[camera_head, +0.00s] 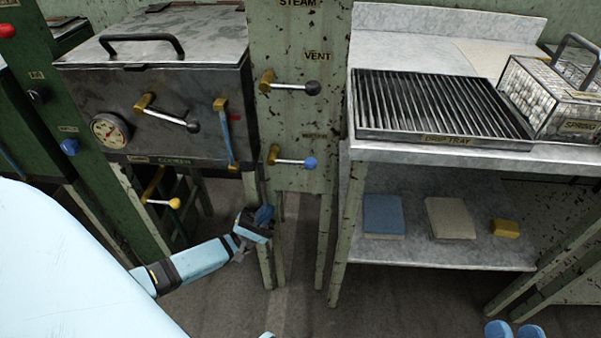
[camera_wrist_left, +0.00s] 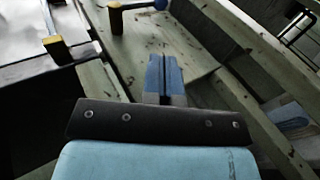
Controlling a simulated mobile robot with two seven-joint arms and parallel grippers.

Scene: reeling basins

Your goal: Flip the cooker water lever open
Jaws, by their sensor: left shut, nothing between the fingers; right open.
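The water lever is a brass pivot and metal rod with a blue knob (camera_head: 309,162), on the green panel right of the cooker (camera_head: 155,85). Its rod lies nearly level, pointing right. It also shows at the top of the left wrist view, as a brass pivot and blue knob (camera_wrist_left: 160,4). My left gripper (camera_head: 265,214) is shut and empty, below and left of the lever and apart from it. Its closed blue fingers (camera_wrist_left: 165,75) point towards the panel in the wrist view. Two blue fingertips of my right gripper (camera_head: 515,330) stand apart at the bottom right edge.
A black-knobbed vent lever (camera_head: 312,88) sits above the water lever. The cooker has a dark-knobbed handle (camera_head: 193,126) and a yellow-knobbed lever (camera_head: 174,203) below. A drip tray (camera_head: 440,138) lies on the bench at right. Panel legs stand beside my left gripper.

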